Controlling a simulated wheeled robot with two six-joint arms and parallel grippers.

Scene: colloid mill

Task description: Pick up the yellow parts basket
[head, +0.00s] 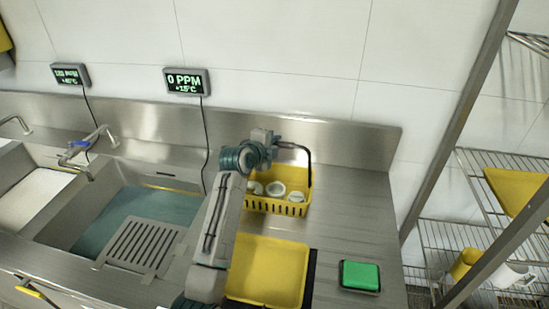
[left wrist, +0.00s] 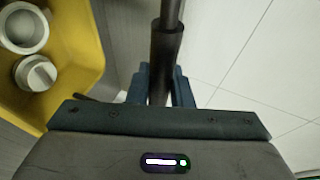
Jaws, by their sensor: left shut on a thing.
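The yellow parts basket (head: 275,206) is at the back of the steel counter, with several pale metal parts (head: 275,189) inside. Its dark handle (head: 308,160) stands up over it. My left gripper (head: 272,142) is above the basket's back side, shut on the handle. In the left wrist view, the handle's dark bar (left wrist: 168,45) runs between the two blue fingers (left wrist: 163,88), and the yellow basket wall (left wrist: 92,50) with metal parts shows at the left. I cannot tell whether the basket's bottom touches the counter. My right gripper is not in view.
A yellow tray (head: 268,270) lies in front of the basket, partly behind my left arm. A green sponge-like block (head: 360,275) is at the right. Sinks (head: 140,215) lie left. The steel backsplash (head: 345,145) is close behind, and a wire rack (head: 440,235) stands right.

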